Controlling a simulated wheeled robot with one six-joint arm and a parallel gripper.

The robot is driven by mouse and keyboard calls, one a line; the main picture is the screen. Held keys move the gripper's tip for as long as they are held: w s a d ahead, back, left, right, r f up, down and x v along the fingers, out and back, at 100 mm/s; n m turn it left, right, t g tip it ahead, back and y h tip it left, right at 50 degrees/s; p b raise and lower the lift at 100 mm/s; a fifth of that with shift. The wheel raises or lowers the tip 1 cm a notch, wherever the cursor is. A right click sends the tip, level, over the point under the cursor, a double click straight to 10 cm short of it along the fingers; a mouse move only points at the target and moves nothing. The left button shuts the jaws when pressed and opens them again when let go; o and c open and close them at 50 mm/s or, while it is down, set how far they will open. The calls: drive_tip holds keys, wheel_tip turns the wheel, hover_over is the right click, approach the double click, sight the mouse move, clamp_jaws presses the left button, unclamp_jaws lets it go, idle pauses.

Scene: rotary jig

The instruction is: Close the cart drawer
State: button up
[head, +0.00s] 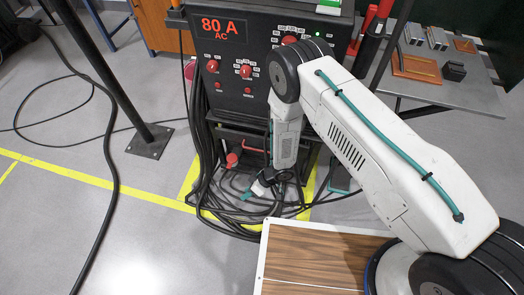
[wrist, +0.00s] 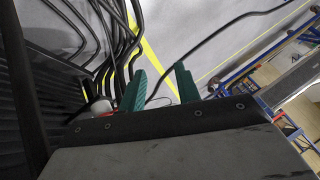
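The dark welding cart (head: 262,85) with the red "80 A AC" display stands in the middle of the head view. Below its control panel is a dark recess with a black front edge (head: 236,134); I cannot clearly tell which part is the drawer or how far out it sits. My forearm hides the right side of the cart's lower part. My gripper (head: 258,188) points down low in front of the cart, among the cables. In the wrist view its two green fingers (wrist: 160,88) stand apart, with nothing seen between them.
Black cables (head: 208,185) hang and coil at the cart's left and front. A black post on a foot plate (head: 150,141) stands to the left. A wood-topped surface (head: 315,258) lies in front. A grey table (head: 450,85) is at the right. The left floor is mostly clear.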

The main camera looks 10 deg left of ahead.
drive_tip(key=w+d+r+m+t+y, duration=0.1)
drive_tip(key=w+d+m+t+y, duration=0.1)
drive_tip(key=w+m+y, duration=0.4)
drive_tip(key=m+t+y, duration=0.3)
drive_tip(key=m+t, duration=0.7)
drive_tip(key=m, duration=0.2)
approach(263, 151)
drive_tip(key=x, duration=1)
drive_tip(key=shift+w+f, duration=0.15)
drive_tip(key=shift+f, duration=0.1)
drive_tip(key=shift+w, duration=0.1)
clamp_jaws()
